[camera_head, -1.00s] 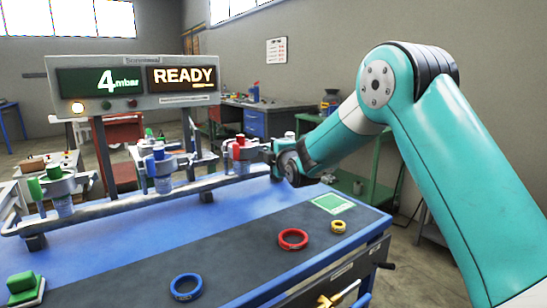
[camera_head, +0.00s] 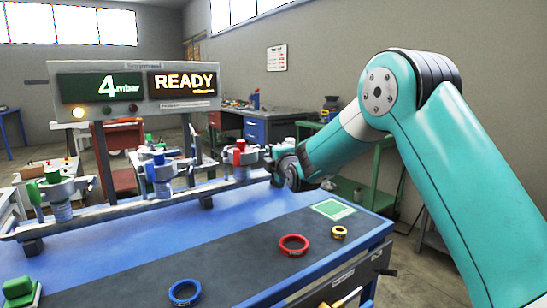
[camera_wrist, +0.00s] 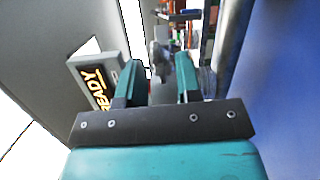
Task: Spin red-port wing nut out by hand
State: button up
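The red port (camera_head: 240,153) is the right-hand one on the grey pipe rail in the head view, with a red top and a grey metal clamp. My gripper (camera_head: 272,160) is at the right side of this port, at about clamp height. In the wrist view my gripper (camera_wrist: 159,62) has its two teal fingers apart. A grey metal piece, probably the wing nut (camera_wrist: 160,60), shows between and beyond the fingertips, with gaps on both sides. I cannot tell whether either finger touches it. In the head view the wing nut is too small to make out beside my gripper.
The blue port (camera_head: 160,172) and green port (camera_head: 57,190) stand left along the rail. The display panel (camera_head: 135,88) reads 4 mbar and READY.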

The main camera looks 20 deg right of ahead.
jog(key=shift+s, duration=0.1)
jog(key=s, duration=1.7)
jog(key=shift+d+b, duration=0.35)
jog(key=shift+b, duration=0.1)
